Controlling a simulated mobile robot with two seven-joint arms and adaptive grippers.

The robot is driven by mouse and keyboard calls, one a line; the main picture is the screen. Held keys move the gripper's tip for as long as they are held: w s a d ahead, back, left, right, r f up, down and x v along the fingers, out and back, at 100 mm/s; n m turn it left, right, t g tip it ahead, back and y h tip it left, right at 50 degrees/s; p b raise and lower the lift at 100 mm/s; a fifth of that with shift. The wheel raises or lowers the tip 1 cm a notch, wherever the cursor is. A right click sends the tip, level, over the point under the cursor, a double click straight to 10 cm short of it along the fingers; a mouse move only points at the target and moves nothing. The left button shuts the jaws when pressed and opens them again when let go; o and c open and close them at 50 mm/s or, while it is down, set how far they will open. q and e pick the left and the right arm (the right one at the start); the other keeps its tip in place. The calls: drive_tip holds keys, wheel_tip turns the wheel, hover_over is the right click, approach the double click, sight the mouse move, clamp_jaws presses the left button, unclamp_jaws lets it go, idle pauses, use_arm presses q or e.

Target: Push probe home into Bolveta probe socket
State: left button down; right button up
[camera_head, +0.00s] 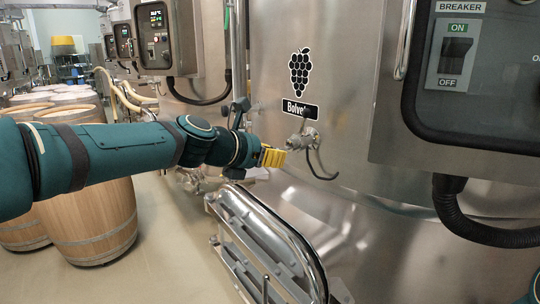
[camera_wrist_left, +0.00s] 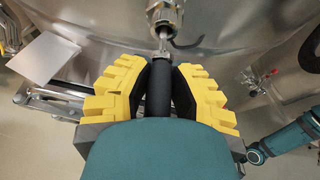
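My left gripper (camera_head: 272,157) has yellow fingers and is in front of the steel Bolveta vat (camera_head: 350,120). In the left wrist view the fingers (camera_wrist_left: 160,75) are closed around the black handle of the probe (camera_wrist_left: 158,92). The probe's thin metal rod points at the probe socket (camera_wrist_left: 164,16), and its tip appears to be at or just inside the socket mouth. A length of rod shows between handle and socket. In the head view the socket (camera_head: 303,140) sticks out below the Bolveta label (camera_head: 299,109). My right gripper is not in view.
A hatch with metal bars (camera_head: 265,240) juts out below my left gripper. A breaker panel (camera_head: 480,70) stands at the right with a black hose under it. A dark cable (camera_head: 318,168) hangs beside the socket. Wooden barrels (camera_head: 95,220) stand at the left.

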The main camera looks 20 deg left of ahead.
use_arm(q)
drive_tip(key=shift+r+p, duration=0.35)
drive_tip(key=shift+p, duration=0.1)
idle(0.8)
drive_tip(key=shift+w+d+r+p, duration=0.1)
drive_tip(key=shift+w+d+p, duration=0.25)
drive_tip(key=shift+w, duration=0.2)
drive_tip(key=shift+w+d+p, duration=0.25)
drive_tip(key=shift+w+d, duration=0.05)
drive_tip(key=shift+w, duration=0.2)
drive_tip(key=c, duration=1)
unclamp_jaws()
